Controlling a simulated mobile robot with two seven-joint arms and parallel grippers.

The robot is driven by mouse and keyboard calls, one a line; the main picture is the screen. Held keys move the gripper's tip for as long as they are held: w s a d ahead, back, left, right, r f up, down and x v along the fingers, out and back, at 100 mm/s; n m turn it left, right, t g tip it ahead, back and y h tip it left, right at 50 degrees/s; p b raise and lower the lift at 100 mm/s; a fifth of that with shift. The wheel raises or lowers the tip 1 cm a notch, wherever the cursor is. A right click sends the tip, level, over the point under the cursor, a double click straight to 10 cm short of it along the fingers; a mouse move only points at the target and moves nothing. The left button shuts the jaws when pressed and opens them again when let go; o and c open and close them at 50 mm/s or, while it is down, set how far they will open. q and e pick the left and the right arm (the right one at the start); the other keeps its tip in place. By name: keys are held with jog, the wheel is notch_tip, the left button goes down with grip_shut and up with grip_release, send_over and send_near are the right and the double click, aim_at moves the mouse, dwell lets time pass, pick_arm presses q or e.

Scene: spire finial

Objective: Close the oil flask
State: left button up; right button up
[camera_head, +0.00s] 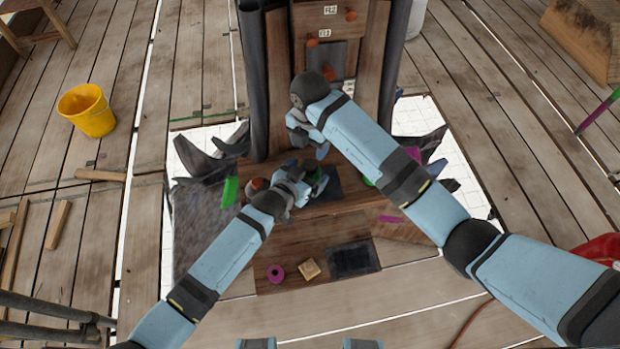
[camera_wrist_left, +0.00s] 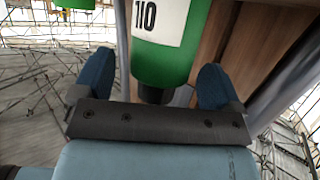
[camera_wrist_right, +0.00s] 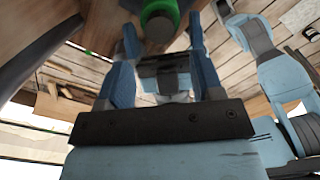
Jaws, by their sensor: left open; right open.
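A green flask with a white label reading "110" (camera_wrist_left: 160,50) hangs at the top of the left wrist view, with a dark narrow end (camera_wrist_left: 152,94) pointing down. I cannot tell whether that end is a cap or a bare neck. My left gripper (camera_wrist_left: 153,75) is open, one finger on each side of the flask. In the right wrist view a green rounded thing with a dark end (camera_wrist_right: 160,14) shows between the fingertips of my open right gripper (camera_wrist_right: 163,36). In the head view my left gripper (camera_head: 311,173) is just below my right gripper (camera_head: 308,142); the arms partly hide the workplace.
A magenta ring (camera_head: 276,273), a small tan block (camera_head: 310,269) and a dark pad (camera_head: 353,259) lie on the wooden bench front. A green block (camera_head: 230,191) stands left of my left gripper. A tall wooden panel rises behind. A yellow bucket (camera_head: 87,110) stands on the planks.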

pick_arm(q)
jog(key=shift+w+d+f, duration=0.25)
jog(key=shift+w+d, duration=0.15)
jog(key=shift+w, duration=0.15)
jog(key=shift+c, duration=0.5)
jog(key=c, duration=1.4)
pick_arm(e)
jog(key=shift+o, duration=0.7)
pick_arm(q)
grip_shut()
pick_arm(e)
jog(key=o, duration=0.4)
jog(key=shift+r, duration=0.1)
notch_tip(320, 180, up, 12)
jog(key=shift+f, duration=0.1)
